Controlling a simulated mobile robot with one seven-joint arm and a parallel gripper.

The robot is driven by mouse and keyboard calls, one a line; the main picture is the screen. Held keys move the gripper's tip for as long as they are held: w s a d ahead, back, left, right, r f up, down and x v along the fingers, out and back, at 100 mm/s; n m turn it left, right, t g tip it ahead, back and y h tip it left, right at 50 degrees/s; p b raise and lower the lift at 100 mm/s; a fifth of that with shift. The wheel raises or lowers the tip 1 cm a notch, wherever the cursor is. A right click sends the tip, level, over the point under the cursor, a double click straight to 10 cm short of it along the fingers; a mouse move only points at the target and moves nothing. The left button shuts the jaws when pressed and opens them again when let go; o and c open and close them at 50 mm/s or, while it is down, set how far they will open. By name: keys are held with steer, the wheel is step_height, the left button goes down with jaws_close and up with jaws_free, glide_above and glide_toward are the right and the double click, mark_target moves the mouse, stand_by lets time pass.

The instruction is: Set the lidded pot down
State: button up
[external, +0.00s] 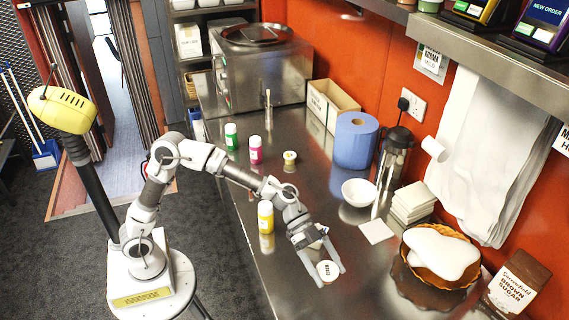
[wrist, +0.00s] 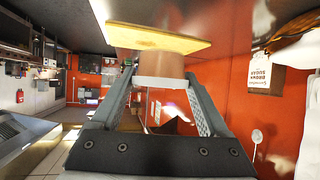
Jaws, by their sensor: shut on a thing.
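The lidded pot (external: 328,271) is a small round tub with a pale, labelled lid. It sits between the two fingertips of my gripper (external: 320,268) low over the steel counter, near its front edge. In the wrist view, the pot (wrist: 161,66) shows a brown side and a pale lid. The fingers of my gripper (wrist: 160,80) are shut on it from both sides. The wrist picture is upside down, and a flat yellow board (wrist: 150,38) shows just beyond the pot's base. I cannot tell whether the pot touches it.
A yellow-labelled bottle (external: 265,217) stands close to my forearm. To the right are a white square (external: 376,231), a stack of pale squares (external: 412,203), a white bowl (external: 359,192) and an orange-brown dish (external: 425,280). A steel plunger jug (external: 392,160) stands behind.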

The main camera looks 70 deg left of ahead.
steer(key=w+a+n+t+y+p, duration=0.1)
steer(key=w+a+n+t+p, duration=0.1)
steer(key=a, duration=1.5)
steer(key=w+a+n+t+y+p, duration=0.1)
steer(key=a+n+t+p, duration=0.1)
steer(key=a, duration=1.6)
steer(key=w+a+f, duration=0.1)
steer(key=a+f, duration=0.2)
steer(key=f, duration=0.1)
steer(key=w+a+f, duration=0.2)
steer(key=a+f, duration=0.1)
steer(key=w+a+f, duration=0.2)
steer(key=a+f, duration=0.2)
steer(key=shift+f, duration=0.35)
steer(key=shift+a+f+b, duration=0.1)
steer(key=shift+f+b, duration=0.35)
steer(key=shift+f, duration=1.6)
steer(key=shift+f+b, duration=0.25)
steer(key=shift+b, duration=0.1)
steer(key=o, duration=1.2)
steer(key=shift+r, duration=0.1)
steer(key=shift+o, duration=0.2)
